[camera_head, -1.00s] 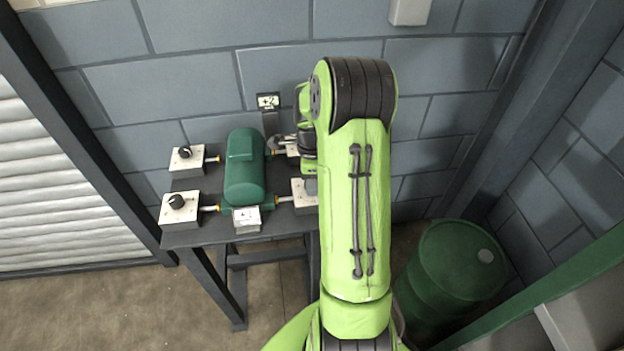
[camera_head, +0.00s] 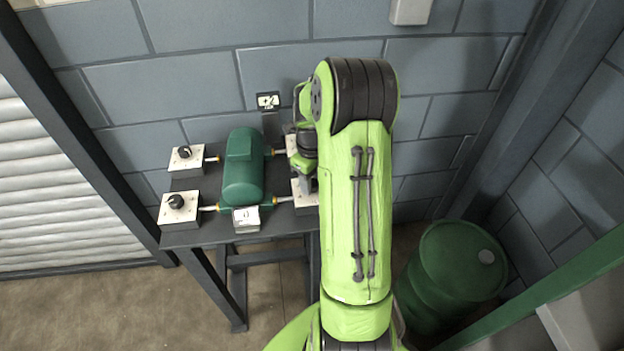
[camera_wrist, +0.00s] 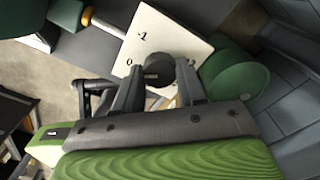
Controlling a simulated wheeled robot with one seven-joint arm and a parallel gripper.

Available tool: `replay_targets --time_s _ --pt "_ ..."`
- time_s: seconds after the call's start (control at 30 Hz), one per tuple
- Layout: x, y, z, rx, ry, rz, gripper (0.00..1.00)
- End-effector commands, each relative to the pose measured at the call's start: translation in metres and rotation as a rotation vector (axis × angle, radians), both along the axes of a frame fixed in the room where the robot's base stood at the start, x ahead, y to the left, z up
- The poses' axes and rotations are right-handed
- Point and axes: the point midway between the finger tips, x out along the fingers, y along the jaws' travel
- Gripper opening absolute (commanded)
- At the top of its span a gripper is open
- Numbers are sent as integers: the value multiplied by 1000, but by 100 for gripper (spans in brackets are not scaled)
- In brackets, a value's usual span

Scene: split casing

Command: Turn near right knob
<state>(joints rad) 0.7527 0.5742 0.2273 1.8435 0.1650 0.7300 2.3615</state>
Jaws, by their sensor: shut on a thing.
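The near right knob (camera_wrist: 158,70) is a round black knob on a white box (camera_wrist: 165,32) marked with "1" and "0". In the wrist view my gripper (camera_wrist: 157,84) has its two dark fingers on either side of this knob, shut on it. In the head view the white box (camera_head: 303,196) shows at the near right of the table, partly behind my green arm. The knob and my fingertips are hidden there.
A green motor-like casing (camera_head: 243,167) stands mid-table (camera_head: 190,238), joined by short rods to boxes at its corners. Two left boxes carry black knobs (camera_head: 176,201) (camera_head: 184,153). A small sign (camera_head: 268,101) stands behind. A green barrel (camera_head: 450,275) stands on the floor at right.

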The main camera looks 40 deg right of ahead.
Motion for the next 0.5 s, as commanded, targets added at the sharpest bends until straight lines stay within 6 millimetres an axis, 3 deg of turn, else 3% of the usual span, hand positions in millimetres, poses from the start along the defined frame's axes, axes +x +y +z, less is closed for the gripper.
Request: replay_targets --time_s 0.5 --pt "1 -1 2 -4 -5 -29 9"
